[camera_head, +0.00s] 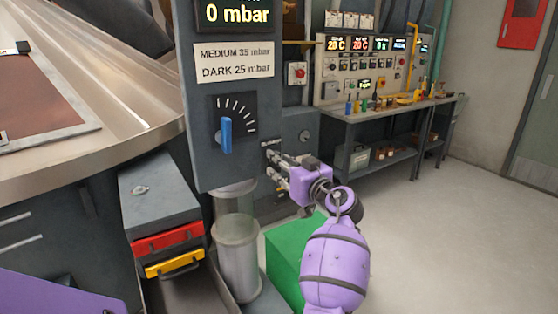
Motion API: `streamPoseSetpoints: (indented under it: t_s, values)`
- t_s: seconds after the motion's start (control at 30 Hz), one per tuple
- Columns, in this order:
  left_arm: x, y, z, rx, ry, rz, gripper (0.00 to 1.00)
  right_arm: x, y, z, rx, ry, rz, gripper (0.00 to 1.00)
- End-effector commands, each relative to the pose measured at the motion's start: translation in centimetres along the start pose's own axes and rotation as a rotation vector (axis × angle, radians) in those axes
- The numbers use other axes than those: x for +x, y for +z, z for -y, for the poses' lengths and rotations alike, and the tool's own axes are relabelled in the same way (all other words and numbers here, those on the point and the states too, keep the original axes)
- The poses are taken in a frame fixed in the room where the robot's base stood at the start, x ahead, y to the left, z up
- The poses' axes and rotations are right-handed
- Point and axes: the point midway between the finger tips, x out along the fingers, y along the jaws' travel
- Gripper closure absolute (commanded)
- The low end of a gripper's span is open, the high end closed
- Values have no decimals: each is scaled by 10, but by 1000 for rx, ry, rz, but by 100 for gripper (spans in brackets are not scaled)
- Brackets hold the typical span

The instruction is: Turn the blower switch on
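A grey control panel (210,160) carries a display (238,13) reading 0 mbar. It also has a sign (234,63) with MEDIUM 35 mbar and DARK 25 mbar, and a dial with a blue knob (226,136) pointing up. My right gripper is not in view.
A red button box (297,73) is behind the panel. A glass cylinder (236,205) stands below it, beside a green block (290,255). Red and yellow handles (168,240) are at left. A workbench (388,108) with instruments stands behind. The floor at right is clear.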

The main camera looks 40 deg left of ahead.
Motion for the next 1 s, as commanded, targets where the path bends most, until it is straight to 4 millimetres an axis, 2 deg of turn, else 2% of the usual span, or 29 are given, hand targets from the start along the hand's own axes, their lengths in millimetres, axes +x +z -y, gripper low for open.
streamPoseSetpoints:
  t_s: [0.13, 0.4, 0.63, 1.0]
  values:
    - [9, 0, 0, 0, 1, 1, 69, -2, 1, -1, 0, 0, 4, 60]
    - [11, 1, 0, 0, 1, 1, 70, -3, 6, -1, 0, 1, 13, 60]
    - [10, 1, 0, 0, 1, 1, 100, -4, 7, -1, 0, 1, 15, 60]
    - [10, 1, 0, 26, 1, 1, 100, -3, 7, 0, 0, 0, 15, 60]
